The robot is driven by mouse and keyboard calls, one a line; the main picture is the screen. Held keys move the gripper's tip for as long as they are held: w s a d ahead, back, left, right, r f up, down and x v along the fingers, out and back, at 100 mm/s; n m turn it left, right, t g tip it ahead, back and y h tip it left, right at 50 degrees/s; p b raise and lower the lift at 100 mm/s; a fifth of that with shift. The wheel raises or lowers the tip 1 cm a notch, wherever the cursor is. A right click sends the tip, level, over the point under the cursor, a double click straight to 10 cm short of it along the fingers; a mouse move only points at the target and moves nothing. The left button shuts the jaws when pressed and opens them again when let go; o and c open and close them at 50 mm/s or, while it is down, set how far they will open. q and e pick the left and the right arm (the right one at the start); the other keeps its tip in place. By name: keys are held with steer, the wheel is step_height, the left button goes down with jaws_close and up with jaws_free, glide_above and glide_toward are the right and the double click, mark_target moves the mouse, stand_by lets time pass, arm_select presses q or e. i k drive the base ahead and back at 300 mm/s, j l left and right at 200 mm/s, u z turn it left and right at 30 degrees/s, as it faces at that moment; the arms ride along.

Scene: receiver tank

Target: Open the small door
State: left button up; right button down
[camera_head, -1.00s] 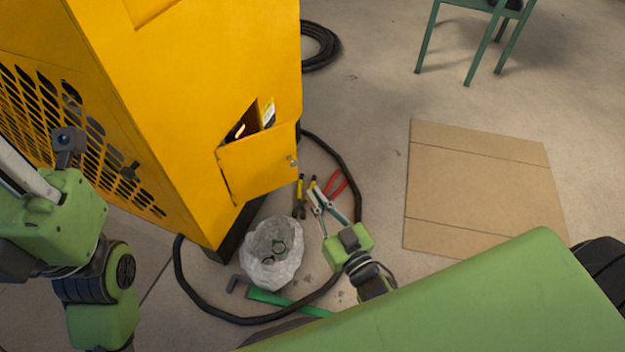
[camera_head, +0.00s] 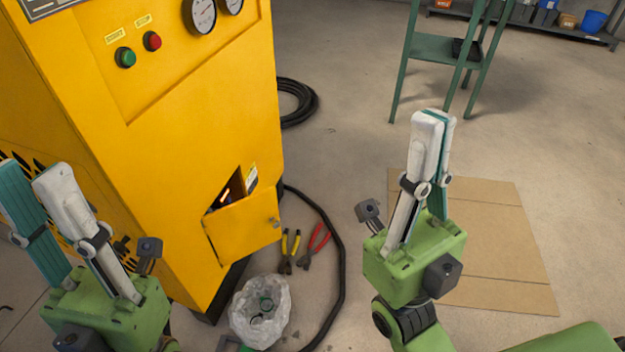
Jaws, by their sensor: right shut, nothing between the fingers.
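The small door (camera_head: 246,229) is a yellow panel low on the yellow machine (camera_head: 190,130). It stands partly ajar, tilted outward at its top, with a dark gap showing the inside above it. A small round latch sits near its right edge. My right gripper (camera_head: 435,118) points up, to the right of the door and well apart from it. Its fingers are together and empty. My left gripper (camera_head: 28,172) points up at the lower left, in front of the machine's vent grille. Its two fingers stand apart with nothing between them.
A bag-lined bin (camera_head: 260,312), yellow-handled pliers (camera_head: 290,250) and red-handled pliers (camera_head: 316,246) are on the floor below the door. A black hose (camera_head: 341,255) curves past them. Cardboard (camera_head: 500,245) lies at right. A green stand (camera_head: 440,50) is behind.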

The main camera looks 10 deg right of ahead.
mark_target(240, 229)
steer(key=l+z, duration=0.2)
steer(key=z, duration=2.05)
steer(key=i+u, duration=0.3)
steer(key=i, duration=0.25)
steer(key=i+l+u, duration=0.15)
steer(key=i+u, duration=0.2)
steer(key=i, duration=0.15)
steer(key=i+l+u, duration=0.3)
steer(key=i, duration=0.25)
steer(key=i+j+u, duration=0.25)
steer(key=i+u, duration=0.15)
steer(key=i+j+u, duration=0.1)
steer(key=i+u, duration=0.3)
steer(key=i, duration=0.25)
steer(key=i+u, duration=0.4)
steer(key=i+l+u, duration=0.4)
steer(key=i, duration=0.25)
steer(key=u, duration=0.45)
steer(key=i+u, duration=0.1)
steer(key=u, duration=0.75)
steer(key=i+l+u, duration=0.1)
steer(key=u, duration=0.8)
steer(key=l+u, duration=0.1)
steer(key=u, duration=1.7)
